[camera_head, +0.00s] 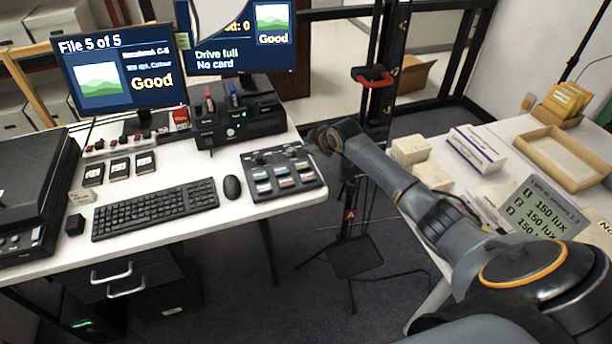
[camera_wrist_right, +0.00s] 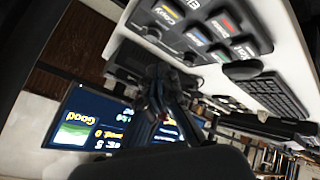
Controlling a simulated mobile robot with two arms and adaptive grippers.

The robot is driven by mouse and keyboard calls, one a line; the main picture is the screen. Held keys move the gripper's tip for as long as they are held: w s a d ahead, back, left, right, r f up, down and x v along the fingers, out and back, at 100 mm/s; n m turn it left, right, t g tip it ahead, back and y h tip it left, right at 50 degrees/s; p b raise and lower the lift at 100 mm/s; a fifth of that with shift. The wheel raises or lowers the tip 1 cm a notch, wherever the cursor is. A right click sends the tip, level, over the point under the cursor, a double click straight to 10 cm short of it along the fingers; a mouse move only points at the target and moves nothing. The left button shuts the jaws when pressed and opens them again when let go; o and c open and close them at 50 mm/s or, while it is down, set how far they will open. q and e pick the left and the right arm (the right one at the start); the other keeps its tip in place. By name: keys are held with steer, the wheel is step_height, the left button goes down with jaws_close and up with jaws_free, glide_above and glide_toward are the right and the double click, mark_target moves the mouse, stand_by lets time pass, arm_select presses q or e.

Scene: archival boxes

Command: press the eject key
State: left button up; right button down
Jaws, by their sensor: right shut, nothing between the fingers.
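The dark keypad (camera_head: 283,196) lies at the right front corner of the left desk and has several keys with coloured labels and two knobs at its back. It also shows in the right wrist view (camera_wrist_right: 150,45), at the top, where one yellow-labelled key appears to read Copy. I cannot tell which key is the eject key. My right gripper (camera_head: 313,140) is shut and empty by the keypad's back right corner, seemingly above it and touching no key. Its fingers show dark in the wrist view (camera_wrist_right: 163,85). My left gripper is not in view.
A mouse (camera_head: 232,188) and keyboard (camera_head: 155,210) lie left of the keypad. A floor stand (camera_head: 350,215) stands in the gap between the desks.

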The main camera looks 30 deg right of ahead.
steer(key=shift+f, duration=0.15)
steer(key=b, duration=0.7)
glide_above(306, 174)
steer(key=s, duration=0.2)
step_height(306, 174, down, 7)
steer(key=shift+f+b, duration=0.35)
steer(key=shift+f, duration=0.45)
steer(key=shift+f, duration=0.4)
steer(key=shift+f+b, duration=0.5)
steer(key=shift+f, duration=0.1)
stand_by(0.7)
steer(key=shift+r, duration=0.1)
steer(key=shift+r+p, duration=0.85)
